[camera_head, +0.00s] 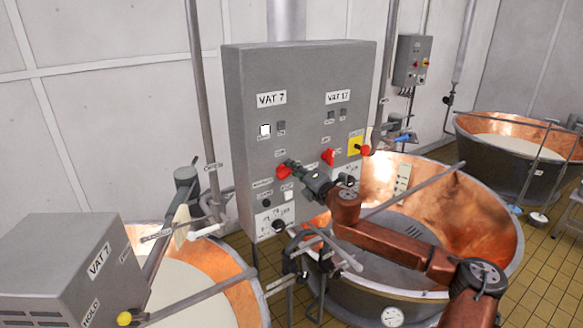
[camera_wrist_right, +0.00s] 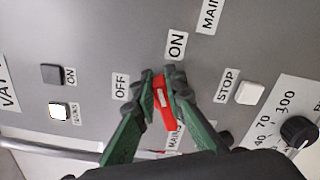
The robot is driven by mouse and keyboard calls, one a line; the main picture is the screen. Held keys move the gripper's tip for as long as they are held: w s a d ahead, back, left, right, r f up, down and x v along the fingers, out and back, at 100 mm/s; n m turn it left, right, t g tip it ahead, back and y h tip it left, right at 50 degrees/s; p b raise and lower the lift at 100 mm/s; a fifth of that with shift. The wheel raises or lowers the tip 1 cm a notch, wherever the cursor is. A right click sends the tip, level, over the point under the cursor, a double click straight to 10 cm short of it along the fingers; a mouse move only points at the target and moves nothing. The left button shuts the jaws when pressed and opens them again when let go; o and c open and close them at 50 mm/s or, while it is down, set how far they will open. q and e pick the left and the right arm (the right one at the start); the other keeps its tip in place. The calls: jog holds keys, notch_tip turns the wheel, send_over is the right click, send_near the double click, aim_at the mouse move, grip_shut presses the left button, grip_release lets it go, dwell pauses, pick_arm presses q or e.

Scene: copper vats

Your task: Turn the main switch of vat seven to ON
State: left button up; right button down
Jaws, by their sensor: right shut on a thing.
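The grey control cabinet (camera_head: 262,80) carries a VAT 7 label on its left half and a VAT 17 label on its right half. The red main switch of vat seven (camera_head: 283,172) is on the left half; it also shows in the right wrist view (camera_wrist_right: 162,104) with a white mark. My right gripper (camera_head: 291,168) is shut on this switch, its green fingers on either side of the handle (camera_wrist_right: 160,92). In the wrist view the handle points nearly at the ON label (camera_wrist_right: 175,45), tilted slightly toward the OFF label (camera_wrist_right: 120,87). My left gripper is not in view.
A second red switch (camera_head: 327,157) and a red button on a yellow plate (camera_head: 356,146) are on the VAT 17 half. A white button (camera_wrist_right: 249,93) beside STOP and a black dial knob (camera_wrist_right: 299,131) are close to my right gripper. Copper vats (camera_head: 465,220) stand below and around.

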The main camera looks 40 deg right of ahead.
notch_tip(320, 180, down, 2)
jog(key=m, duration=0.4)
jog(key=shift+m+p, duration=0.3)
jog(key=shift+p, duration=0.05)
jog(key=shift+f, duration=0.1)
jog(key=c, duration=2)
grip_release()
jog(key=shift+s+r, duration=0.15)
jog(key=shift+r, duration=0.1)
jog(key=shift+o, duration=0.2)
jog(key=shift+r, duration=0.1)
jog(key=shift+d, duration=0.1)
jog(key=s+a, duration=0.1)
jog(key=s, duration=1)
jog(key=shift+s+a, duration=0.2)
jog(key=shift+s, duration=0.2)
